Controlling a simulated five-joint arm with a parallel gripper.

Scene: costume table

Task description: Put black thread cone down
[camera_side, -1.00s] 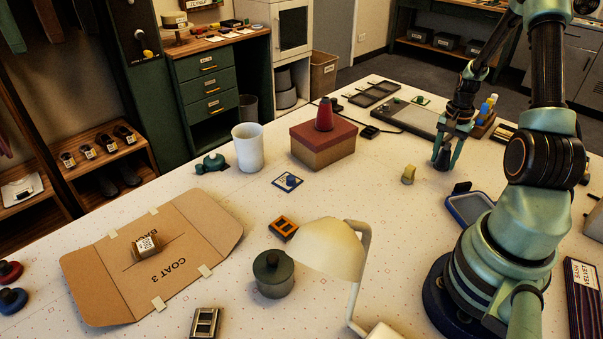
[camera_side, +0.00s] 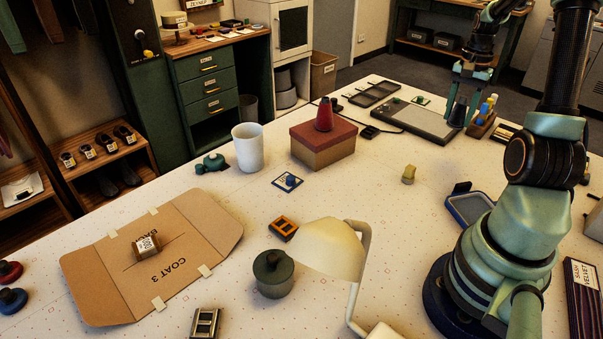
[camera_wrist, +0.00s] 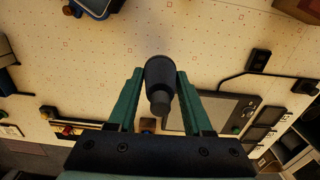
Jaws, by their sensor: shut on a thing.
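The black thread cone (camera_wrist: 163,84) is upheld between the two green fingers of my gripper (camera_wrist: 160,85) in the wrist view. In the side view my gripper (camera_side: 459,112) is raised over the far right of the table, and the dark cone (camera_side: 457,115) shows between its fingertips. The cone appears clear of the table, beside the grey flat panel. A red thread cone (camera_side: 324,115) stands on a red-lidded box (camera_side: 323,145) near the middle.
The grey panel (camera_side: 408,117) lies left of my gripper, and a wooden block with small bottles (camera_side: 484,115) stands close on its right. A yellow piece (camera_side: 409,174) lies nearer. A white cup (camera_side: 248,147) and desk lamp (camera_side: 331,249) stand further left. Bare tabletop lies around the yellow piece.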

